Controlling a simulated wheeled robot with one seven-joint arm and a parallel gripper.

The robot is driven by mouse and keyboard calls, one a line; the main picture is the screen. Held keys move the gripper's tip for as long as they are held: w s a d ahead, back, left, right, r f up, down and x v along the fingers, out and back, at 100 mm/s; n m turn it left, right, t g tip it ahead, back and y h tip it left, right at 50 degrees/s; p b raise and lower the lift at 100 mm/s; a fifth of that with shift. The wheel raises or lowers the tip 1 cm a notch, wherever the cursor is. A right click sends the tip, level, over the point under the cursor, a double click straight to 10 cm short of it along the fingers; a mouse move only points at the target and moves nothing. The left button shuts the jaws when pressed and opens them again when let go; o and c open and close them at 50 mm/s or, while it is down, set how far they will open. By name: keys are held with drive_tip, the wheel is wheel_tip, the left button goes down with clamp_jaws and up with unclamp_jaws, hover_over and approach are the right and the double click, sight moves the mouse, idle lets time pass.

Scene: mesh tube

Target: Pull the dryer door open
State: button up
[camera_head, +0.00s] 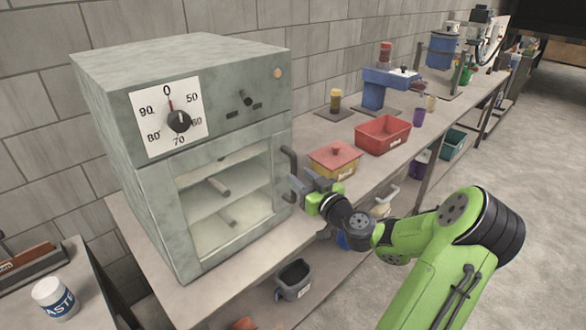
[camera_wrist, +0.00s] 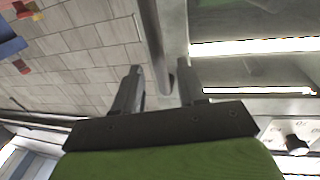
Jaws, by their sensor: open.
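The dryer (camera_head: 165,75) is a grey-green box with a dial on its upper front. Its door (camera_head: 160,205) has a glass window showing shelves inside, and it looks shut, flush with the body. A dark vertical handle (camera_head: 288,172) is on the door's right edge. My green gripper (camera_head: 303,188) is at the handle from the right, its fingers partly hard to make out there. In the wrist view my gripper (camera_wrist: 160,80) is open, and the handle (camera_wrist: 155,45) shows in the gap between the two fingers. I cannot tell whether either finger touches it.
The dryer stands on a bench (camera_head: 240,275) against a block wall. A red-lidded box (camera_head: 334,158) and a red bin (camera_head: 383,135) stand right of it, close to my gripper. A grey bin (camera_head: 293,280) is on the shelf below. The floor at right is free.

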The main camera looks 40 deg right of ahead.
sight(295, 173)
drive_tip(key=w, duration=0.4)
drive_tip(key=shift+w+d, duration=0.1)
drive_tip(key=shift+d, duration=0.3)
clamp_jaws()
